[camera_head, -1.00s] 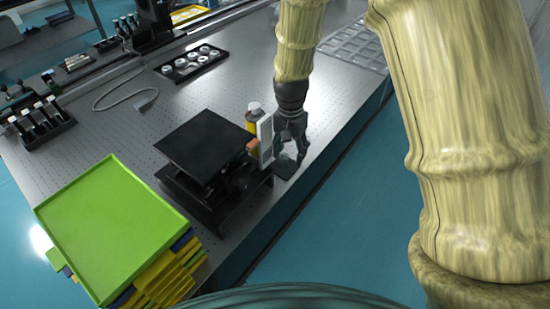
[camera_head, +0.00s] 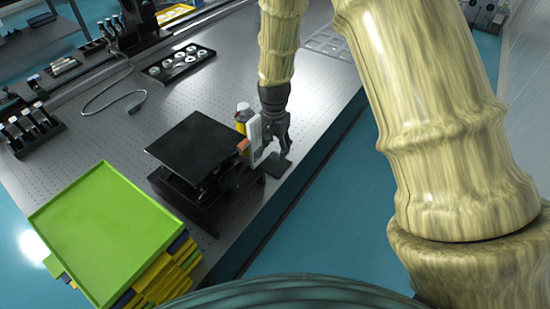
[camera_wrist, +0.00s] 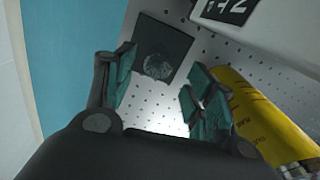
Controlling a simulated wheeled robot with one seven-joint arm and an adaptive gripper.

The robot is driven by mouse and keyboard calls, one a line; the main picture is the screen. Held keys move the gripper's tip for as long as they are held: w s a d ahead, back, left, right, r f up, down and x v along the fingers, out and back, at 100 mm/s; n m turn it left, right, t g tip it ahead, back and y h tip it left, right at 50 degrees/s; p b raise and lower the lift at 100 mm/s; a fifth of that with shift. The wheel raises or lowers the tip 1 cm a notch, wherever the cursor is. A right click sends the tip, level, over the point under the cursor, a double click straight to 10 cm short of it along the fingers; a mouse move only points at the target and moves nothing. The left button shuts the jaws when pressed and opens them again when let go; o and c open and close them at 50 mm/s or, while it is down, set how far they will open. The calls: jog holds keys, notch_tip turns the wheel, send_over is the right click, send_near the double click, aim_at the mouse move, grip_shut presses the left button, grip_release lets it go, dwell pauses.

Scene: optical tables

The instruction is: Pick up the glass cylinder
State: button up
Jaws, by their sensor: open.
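The glass cylinder (camera_wrist: 158,66) shows in the wrist view as a clear, faint round shape on a dark square pad (camera_wrist: 168,42). In the head view I cannot make it out clearly; the pad (camera_head: 279,167) lies near the table's front edge. My gripper (camera_head: 274,150) is open and empty above the pad, pointing down. In the wrist view my gripper (camera_wrist: 162,82) has its two teal-padded fingers apart, with the cylinder beyond the gap between their tips.
Close left of my gripper stand a yellow bottle (camera_head: 243,114) and a white upright device (camera_head: 255,132). A black platform (camera_head: 195,140) stands further left, then a green tray (camera_head: 105,225) on stacked bins. The perforated tabletop (camera_head: 225,80) behind is mostly clear.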

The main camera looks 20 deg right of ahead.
aim_at(274, 154)
jog(key=shift+s+f+p, duration=0.2)
jog(key=shift+f+p, duration=0.5)
jog(key=shift+f, duration=1.5)
jog(key=c, duration=1.2)
